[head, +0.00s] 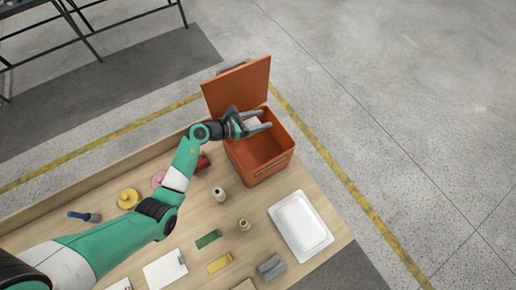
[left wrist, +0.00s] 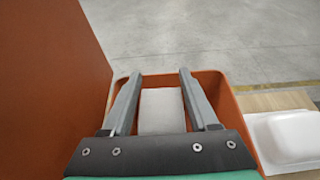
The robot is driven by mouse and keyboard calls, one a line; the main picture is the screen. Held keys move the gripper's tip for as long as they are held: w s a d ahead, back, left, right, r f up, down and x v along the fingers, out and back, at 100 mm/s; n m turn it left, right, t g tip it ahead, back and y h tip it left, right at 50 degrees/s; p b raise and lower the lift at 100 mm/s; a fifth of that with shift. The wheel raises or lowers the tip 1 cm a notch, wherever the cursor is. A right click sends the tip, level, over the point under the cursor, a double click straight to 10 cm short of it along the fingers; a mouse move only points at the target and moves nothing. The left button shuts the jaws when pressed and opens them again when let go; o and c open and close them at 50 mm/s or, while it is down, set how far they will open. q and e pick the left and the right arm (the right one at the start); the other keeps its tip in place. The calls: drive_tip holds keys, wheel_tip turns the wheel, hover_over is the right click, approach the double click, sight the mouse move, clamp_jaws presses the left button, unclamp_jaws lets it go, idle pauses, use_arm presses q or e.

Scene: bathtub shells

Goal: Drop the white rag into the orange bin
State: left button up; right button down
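The orange bin (head: 254,165) stands at the back right of the table with its lid (head: 240,88) raised. Its rim also shows in the left wrist view (left wrist: 222,98). My left gripper (head: 266,119) is over the bin's opening, close to the lid, with its fingers pointing right. The white rag (head: 252,122) sits between the two fingers. My right gripper is not in view.
A white tray (head: 316,241) lies on the table in front of the bin. A pale bottle (head: 219,194), a green block (head: 208,239), a yellow block (head: 219,262) and a grey object (head: 271,266) are nearby. The inside of the bin looks empty where it shows.

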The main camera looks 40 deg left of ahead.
use_arm(q)
drive_tip(key=o, duration=0.5)
drive_tip(key=shift+c, duration=0.2)
drive_tip(key=p+v, duration=0.2)
drive_tip(key=v, duration=0.9)
drive_tip(key=shift+s, duration=0.25)
drive_tip(key=shift+r, duration=0.15)
